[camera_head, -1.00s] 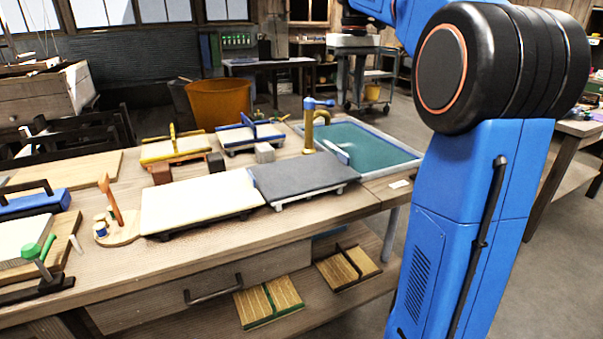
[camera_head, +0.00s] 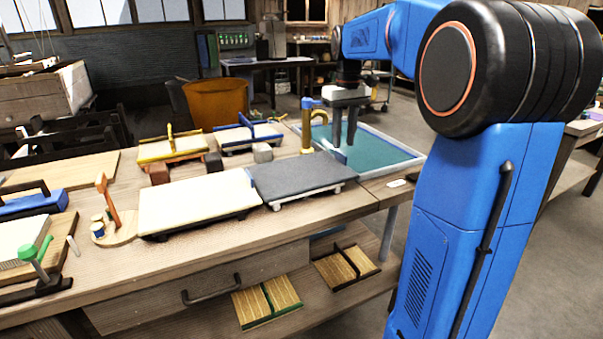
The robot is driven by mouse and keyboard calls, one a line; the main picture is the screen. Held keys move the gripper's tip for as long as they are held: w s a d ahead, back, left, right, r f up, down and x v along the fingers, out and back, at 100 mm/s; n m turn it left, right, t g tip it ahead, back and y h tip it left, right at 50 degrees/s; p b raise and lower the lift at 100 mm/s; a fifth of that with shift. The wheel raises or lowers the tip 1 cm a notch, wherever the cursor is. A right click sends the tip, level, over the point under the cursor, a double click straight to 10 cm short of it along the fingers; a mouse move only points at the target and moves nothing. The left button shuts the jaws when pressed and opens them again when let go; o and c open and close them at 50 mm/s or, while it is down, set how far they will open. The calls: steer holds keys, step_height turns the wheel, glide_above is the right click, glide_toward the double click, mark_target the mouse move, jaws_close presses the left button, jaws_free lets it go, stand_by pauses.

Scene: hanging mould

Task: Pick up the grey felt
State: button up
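The grey felt (camera_head: 300,175) is a dark grey flat sheet on a low support with white feet, on the wooden workbench. It lies right of a cream sheet (camera_head: 195,202) on a similar dark support. My gripper (camera_head: 344,142) points down beyond the grey felt's far right corner, in front of the teal-filled tray in the picture. Its two dark fingers are apart with nothing seen between them. How high the fingertips are above the tray cannot be told.
The teal tray (camera_head: 405,165) is behind and right of the felt. Yellow (camera_head: 172,150) and blue (camera_head: 245,137) handled frames stand behind. A green-handled clamp (camera_head: 35,255) is at left.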

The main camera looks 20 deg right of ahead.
mark_target(342, 154)
step_height(342, 154, down, 4)
steer(key=shift+f, duration=0.1)
jaws_close()
stand_by(0.4)
